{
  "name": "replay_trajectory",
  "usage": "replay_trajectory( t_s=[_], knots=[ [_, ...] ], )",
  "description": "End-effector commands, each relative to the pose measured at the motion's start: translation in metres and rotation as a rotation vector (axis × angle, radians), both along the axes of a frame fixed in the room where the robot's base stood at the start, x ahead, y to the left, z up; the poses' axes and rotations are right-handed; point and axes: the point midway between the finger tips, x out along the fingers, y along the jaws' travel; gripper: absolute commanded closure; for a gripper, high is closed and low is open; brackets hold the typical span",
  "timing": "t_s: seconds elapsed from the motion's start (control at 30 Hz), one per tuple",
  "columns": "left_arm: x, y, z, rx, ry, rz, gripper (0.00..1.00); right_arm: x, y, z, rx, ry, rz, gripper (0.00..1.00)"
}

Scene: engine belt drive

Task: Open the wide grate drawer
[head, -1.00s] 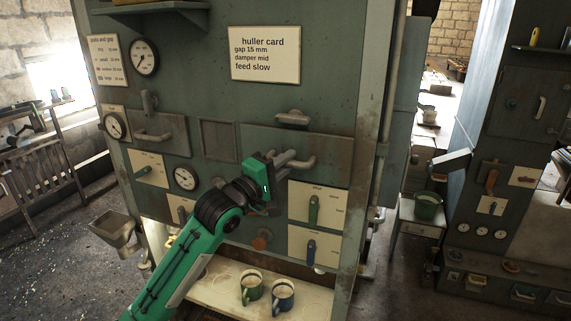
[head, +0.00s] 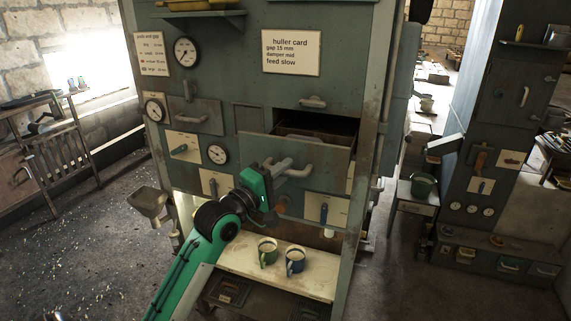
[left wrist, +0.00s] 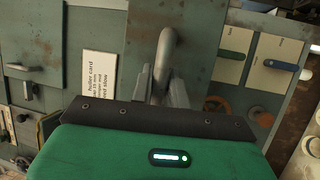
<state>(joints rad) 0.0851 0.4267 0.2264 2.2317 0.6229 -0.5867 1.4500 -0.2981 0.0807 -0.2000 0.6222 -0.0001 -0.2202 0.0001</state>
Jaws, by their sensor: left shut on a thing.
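The wide grate drawer (head: 328,162) stands partly out of the grey-green machine in the head view, with its dark inside showing above its front. Its bar handle (head: 303,171) is in the jaws of my left gripper (head: 281,168). In the left wrist view the grey fingers (left wrist: 160,88) close around the handle (left wrist: 167,48), with the drawer front behind. My green left arm comes up from below, in front of the machine. My right gripper is out of view.
A green mug (head: 267,252) and a blue mug (head: 295,260) stand on a pale shelf (head: 240,262) below the drawer. A hopper (head: 150,201) juts out at the machine's left. Lever plates (head: 327,210) lie below the drawer. Open floor (head: 90,240) lies to the left.

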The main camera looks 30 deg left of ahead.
Motion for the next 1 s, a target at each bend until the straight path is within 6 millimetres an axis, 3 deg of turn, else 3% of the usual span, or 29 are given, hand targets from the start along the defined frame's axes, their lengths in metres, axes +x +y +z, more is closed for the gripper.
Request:
replay_trajectory(
  t_s=[0.17, 0.53, 0.57, 0.63, 1.0],
  knots=[
    [-0.007, -0.002, -0.001, 0.0, 0.002, 0.0, 1.0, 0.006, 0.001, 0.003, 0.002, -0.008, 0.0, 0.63],
    [-0.008, -0.002, -0.001, 0.0, 0.002, 0.0, 1.0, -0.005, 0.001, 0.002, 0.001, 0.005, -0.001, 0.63],
    [-0.008, -0.002, -0.001, 0.0, 0.002, 0.0, 0.78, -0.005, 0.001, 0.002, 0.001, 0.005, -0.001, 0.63],
    [-0.008, -0.002, -0.001, 0.0, 0.002, 0.0, 0.64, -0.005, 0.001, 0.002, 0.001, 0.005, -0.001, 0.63],
    [-0.011, -0.001, -0.003, 0.0, 0.002, 0.001, 0.62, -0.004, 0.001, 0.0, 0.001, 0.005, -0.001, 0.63]
  ],
)
